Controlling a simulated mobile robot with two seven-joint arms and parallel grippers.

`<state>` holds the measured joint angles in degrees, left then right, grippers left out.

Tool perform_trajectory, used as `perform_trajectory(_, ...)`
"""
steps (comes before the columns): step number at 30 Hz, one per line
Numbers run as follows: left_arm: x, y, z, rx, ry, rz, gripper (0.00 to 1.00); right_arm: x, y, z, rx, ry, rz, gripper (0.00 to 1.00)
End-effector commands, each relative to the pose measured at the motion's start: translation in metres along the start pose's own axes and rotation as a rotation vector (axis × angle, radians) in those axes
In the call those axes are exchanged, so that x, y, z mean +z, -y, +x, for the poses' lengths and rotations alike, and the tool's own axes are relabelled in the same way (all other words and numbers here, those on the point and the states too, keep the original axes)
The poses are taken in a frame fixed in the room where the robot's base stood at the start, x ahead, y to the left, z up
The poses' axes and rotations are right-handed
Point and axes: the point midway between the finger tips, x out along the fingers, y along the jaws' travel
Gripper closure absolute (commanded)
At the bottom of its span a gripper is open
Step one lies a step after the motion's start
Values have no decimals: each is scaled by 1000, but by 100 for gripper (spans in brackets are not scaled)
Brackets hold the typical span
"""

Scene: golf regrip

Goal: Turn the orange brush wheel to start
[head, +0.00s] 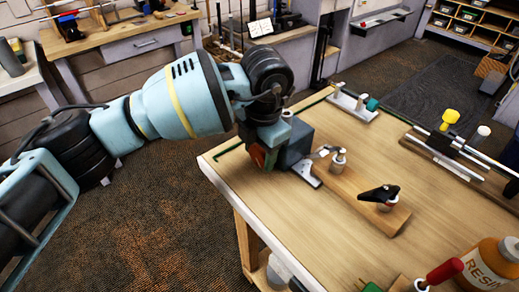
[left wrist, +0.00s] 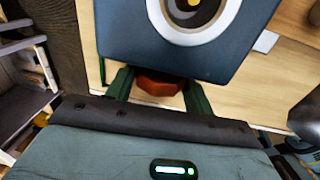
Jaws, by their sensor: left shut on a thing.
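The orange brush wheel (left wrist: 160,83) shows as a dull red-orange faceted knob between the two green fingers in the left wrist view. My left gripper (left wrist: 158,92) is shut on it, one finger on each side. The wheel sits against a dark blue-grey box (left wrist: 130,35) with a white ring on its top. In the head view the box (head: 296,148) stands at the near left corner of the workbench, and a small orange-red patch of the wheel (head: 258,155) shows beside my left gripper (head: 262,153). The box hides part of the wheel. My right gripper is not in view.
On the workbench (head: 330,225) a wooden board (head: 350,194) with metal clamps lies right of the box. A black-handled clamp (head: 380,195) stands at its end.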

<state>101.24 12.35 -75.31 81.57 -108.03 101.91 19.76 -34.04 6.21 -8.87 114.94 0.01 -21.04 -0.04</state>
Motion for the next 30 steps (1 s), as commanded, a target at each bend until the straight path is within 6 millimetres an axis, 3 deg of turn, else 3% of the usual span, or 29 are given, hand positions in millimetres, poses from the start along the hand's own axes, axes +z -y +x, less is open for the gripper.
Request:
perform_trajectory(8, 0, -2, 0, -79, 1, -4, 71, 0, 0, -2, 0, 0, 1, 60)
perform_trajectory(30, 0, -8, 3, -559, 9, -2, 71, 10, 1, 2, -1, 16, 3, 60)
